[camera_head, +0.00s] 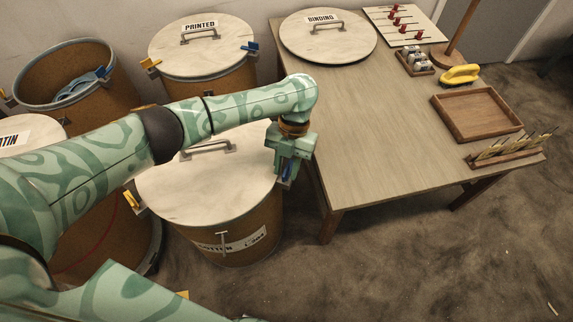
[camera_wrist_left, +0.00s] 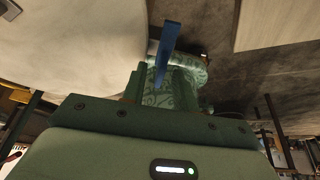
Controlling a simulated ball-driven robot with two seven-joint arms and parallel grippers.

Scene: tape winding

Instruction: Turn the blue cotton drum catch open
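The cotton drum (camera_head: 200,228) stands left of the table, with its pale lid (camera_head: 170,197) on and a partly readable label (camera_head: 235,243) on its front. My left gripper (camera_head: 287,172) points down at the lid's right rim, over the drum's blue catch (camera_head: 287,183). In the head view the gripper hides most of this catch. In the left wrist view the blue catch (camera_wrist_left: 168,40) stands out as a narrow lever beside the pale lid and overlaps my finger (camera_wrist_left: 170,88). Whether the fingers touch or grip it is unclear. My right gripper is out of view.
The wooden table (camera_head: 380,130) lies close right of my left gripper. The printed drum (camera_head: 200,62) stands behind, and an open drum (camera_head: 105,95) stands back left. A yellow catch (camera_head: 131,201) sits on the cotton drum's left rim. The floor (camera_head: 420,265) in front is clear.

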